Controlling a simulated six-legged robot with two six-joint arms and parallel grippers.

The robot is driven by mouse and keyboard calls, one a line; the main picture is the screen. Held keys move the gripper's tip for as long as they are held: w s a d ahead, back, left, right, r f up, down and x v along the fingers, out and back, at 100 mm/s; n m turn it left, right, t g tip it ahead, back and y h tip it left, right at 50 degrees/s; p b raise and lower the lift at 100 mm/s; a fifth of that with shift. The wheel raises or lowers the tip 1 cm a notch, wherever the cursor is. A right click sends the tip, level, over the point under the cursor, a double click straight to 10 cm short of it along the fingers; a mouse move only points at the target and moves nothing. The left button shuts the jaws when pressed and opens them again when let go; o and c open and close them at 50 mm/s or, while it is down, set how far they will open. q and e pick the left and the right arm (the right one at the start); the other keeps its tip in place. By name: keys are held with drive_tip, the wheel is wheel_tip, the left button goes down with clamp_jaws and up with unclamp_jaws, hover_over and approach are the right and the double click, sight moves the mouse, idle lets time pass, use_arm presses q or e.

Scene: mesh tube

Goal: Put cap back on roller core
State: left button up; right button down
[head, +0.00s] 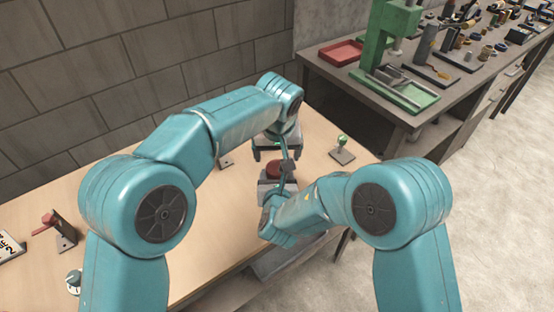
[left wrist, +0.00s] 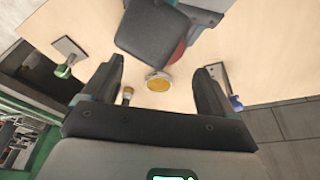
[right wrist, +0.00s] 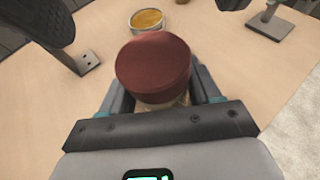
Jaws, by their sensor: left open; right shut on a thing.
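My right gripper (right wrist: 155,100) is shut on a dark red, round-topped piece (right wrist: 153,68), which has a pale part low between the jaws. The red piece also shows in the head view (head: 274,170), and its edge shows in the left wrist view (left wrist: 178,52). My left gripper (left wrist: 157,80) is open and empty, its jaws pointing toward the bench; in the head view it is just beyond the red piece. A short round yellow-topped piece with a pale rim (left wrist: 158,82) lies on the bench, appearing between the left jaws. I cannot tell which is cap or core.
A stand with a green knob (head: 342,148) is right of the grippers. A red-levered stand (head: 62,230) and white dial (head: 73,282) are at left. A green press (head: 395,60) stands on another bench.

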use_arm(q)
drive_tip(key=shift+r, duration=0.25)
drive_tip(key=shift+o, duration=1.2)
drive_tip(key=v, duration=1.2)
drive_tip(key=shift+w, duration=0.1)
use_arm(e)
drive_tip(key=shift+c, duration=0.8)
unclamp_jaws()
